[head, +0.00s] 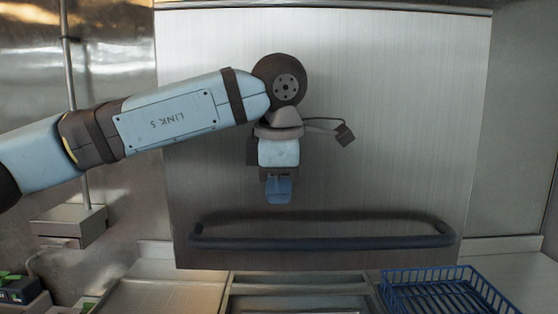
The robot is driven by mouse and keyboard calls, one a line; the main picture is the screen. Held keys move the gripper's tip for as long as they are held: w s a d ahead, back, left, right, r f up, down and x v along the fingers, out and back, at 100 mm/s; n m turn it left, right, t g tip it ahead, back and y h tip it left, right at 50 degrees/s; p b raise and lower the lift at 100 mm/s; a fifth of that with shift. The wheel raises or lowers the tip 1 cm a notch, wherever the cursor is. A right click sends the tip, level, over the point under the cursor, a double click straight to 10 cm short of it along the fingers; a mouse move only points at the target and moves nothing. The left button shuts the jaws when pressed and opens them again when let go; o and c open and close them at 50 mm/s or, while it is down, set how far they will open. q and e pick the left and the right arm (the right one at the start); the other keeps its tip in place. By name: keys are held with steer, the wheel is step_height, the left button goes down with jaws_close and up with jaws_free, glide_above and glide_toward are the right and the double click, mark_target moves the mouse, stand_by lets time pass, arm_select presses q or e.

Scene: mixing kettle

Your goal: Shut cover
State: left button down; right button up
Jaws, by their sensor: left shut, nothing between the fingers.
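The cover is a large brushed-metal panel (400,120) filling the middle of the head view. It appears raised, with its front face toward me. A dark blue bar handle (330,243) runs along its lower edge. My left arm comes in from the left across the panel. My left gripper (278,190) points down in front of the panel, above the left part of the handle and apart from it in the picture. Its blue fingers are together with nothing between them. Whether it touches the panel cannot be told. My right gripper is out of view.
A blue wire basket (440,292) stands at the lower right. A metal counter with a recessed area (300,302) lies below the panel. A grey box on a vertical pole (68,226) is at the left. Green and dark items (22,290) sit at the lower left.

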mark_target(279, 240)
arm_select(q)
steer(key=f+p, duration=0.1)
steer(key=f, duration=0.2)
steer(key=w+f+p, duration=0.1)
steer(key=f, duration=0.2)
steer(key=shift+w, duration=0.15)
steer(key=shift+f, duration=0.3)
steer(key=shift+w+f, duration=0.3)
steer(key=shift+f, duration=0.2)
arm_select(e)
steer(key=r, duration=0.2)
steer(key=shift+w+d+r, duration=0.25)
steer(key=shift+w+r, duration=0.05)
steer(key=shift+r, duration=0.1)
arm_select(q)
steer(key=shift+s, duration=0.1)
steer(key=shift+f, duration=0.25)
step_height(279, 240, down, 40)
steer(key=b, duration=3.1)
steer(key=shift+f+b, duration=0.2)
steer(key=shift+b, duration=0.2)
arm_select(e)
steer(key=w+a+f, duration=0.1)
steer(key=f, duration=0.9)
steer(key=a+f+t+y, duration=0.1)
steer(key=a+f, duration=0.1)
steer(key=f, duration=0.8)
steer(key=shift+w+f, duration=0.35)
